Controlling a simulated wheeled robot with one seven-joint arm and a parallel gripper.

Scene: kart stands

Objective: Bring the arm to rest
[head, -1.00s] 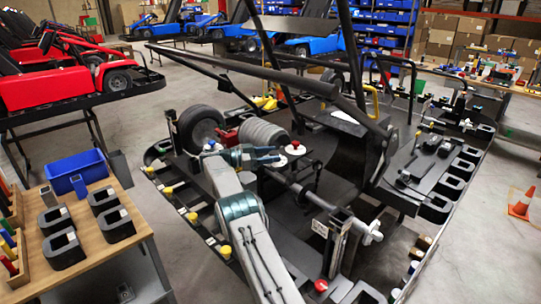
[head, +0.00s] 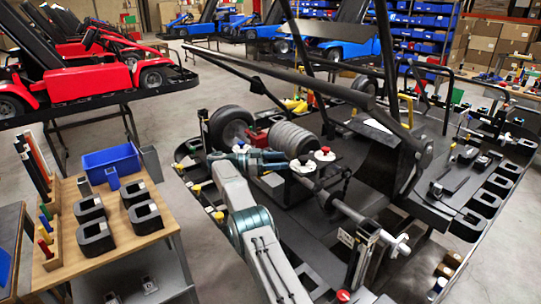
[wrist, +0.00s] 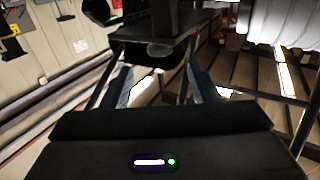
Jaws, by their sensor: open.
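My gripper (head: 284,158) is at the end of my arm, which reaches up from the bottom of the head view over the near left part of a black kart frame (head: 335,205). In the wrist view my gripper (wrist: 163,88) shows two blue-grey fingers standing apart. I see nothing held between them. A dark flat part lies beyond the fingertips. In the head view the gripper appears close to a grey ribbed cylinder (head: 294,140) and white discs with red knobs (head: 325,154). I cannot tell whether it touches them.
A wooden table (head: 120,250) at left carries a blue bin (head: 110,160), black blocks and upright coloured tools. Black bars of the kart rise behind my gripper. A wheel (head: 231,127) stands beside it. Red and blue karts stand farther back. Open floor lies between table and kart.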

